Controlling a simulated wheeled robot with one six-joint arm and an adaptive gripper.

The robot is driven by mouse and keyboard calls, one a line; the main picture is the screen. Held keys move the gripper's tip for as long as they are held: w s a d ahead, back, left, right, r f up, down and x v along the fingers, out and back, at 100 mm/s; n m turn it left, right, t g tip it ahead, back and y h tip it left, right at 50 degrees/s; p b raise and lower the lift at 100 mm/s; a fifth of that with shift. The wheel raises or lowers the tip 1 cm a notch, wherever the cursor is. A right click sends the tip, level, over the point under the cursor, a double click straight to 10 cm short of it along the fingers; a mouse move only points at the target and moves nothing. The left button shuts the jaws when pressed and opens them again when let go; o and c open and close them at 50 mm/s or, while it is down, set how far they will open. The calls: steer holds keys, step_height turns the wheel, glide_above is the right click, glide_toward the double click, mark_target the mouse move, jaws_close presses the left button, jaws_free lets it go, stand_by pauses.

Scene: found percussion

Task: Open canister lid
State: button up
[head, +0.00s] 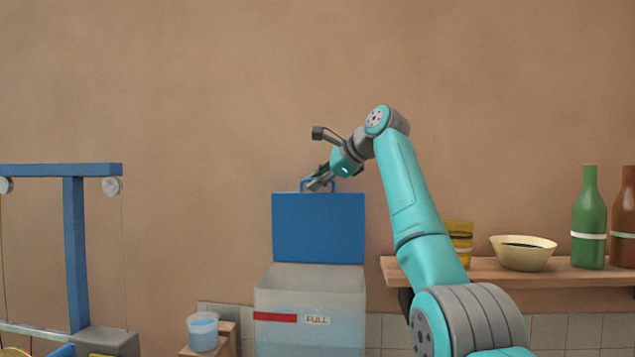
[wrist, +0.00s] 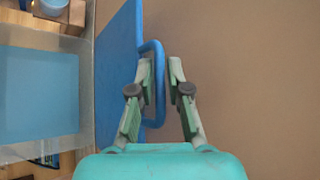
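The canister (head: 310,295) is a pale translucent box with a red stripe and a "FULL" label. Its blue lid (head: 318,228) stands upright above the back rim, so the mouth is uncovered. A blue loop handle (head: 333,185) is on the lid's upper edge; it also shows in the wrist view (wrist: 159,85). My gripper (head: 316,183) is at this handle. In the wrist view my gripper (wrist: 160,68) has its fingers apart, one inside the loop and one outside, with the handle bar between them. A gap shows beside the bar. Blue contents (wrist: 38,95) show inside the canister.
A cup (head: 202,331) stands on a wooden block (head: 225,342) left of the canister. A blue frame with pulleys (head: 75,240) is at the far left. A shelf (head: 480,273) at right holds a bowl (head: 523,253), a yellow cup (head: 460,240) and bottles (head: 589,220). The wall is close behind.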

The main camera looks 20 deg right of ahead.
steer(key=shift+o, duration=0.6)
steer(key=shift+f, duration=0.1)
steer(key=shift+s+d, duration=0.1)
steer(key=v, duration=1.1)
steer(key=shift+s+r, duration=0.3)
